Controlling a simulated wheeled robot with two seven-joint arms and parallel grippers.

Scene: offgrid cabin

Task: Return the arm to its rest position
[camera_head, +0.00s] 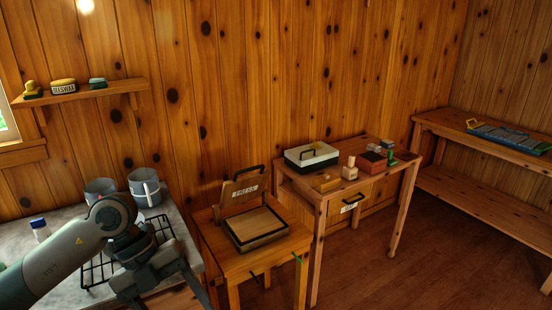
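My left arm (65,262) reaches in from the lower left, over the light worktop with the black wire rack. Its dark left gripper (162,285) points down at the front edge of that worktop. The fingertips run toward the bottom of the picture, and I cannot make out whether they are apart or closed. I see nothing clearly held in it. My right arm and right gripper are not in view.
The small press table (275,267) stands just right of the gripper. A drawer table (318,202) holds a metal box and small blocks. A shelf bench (480,190) is at right; floor between is clear.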

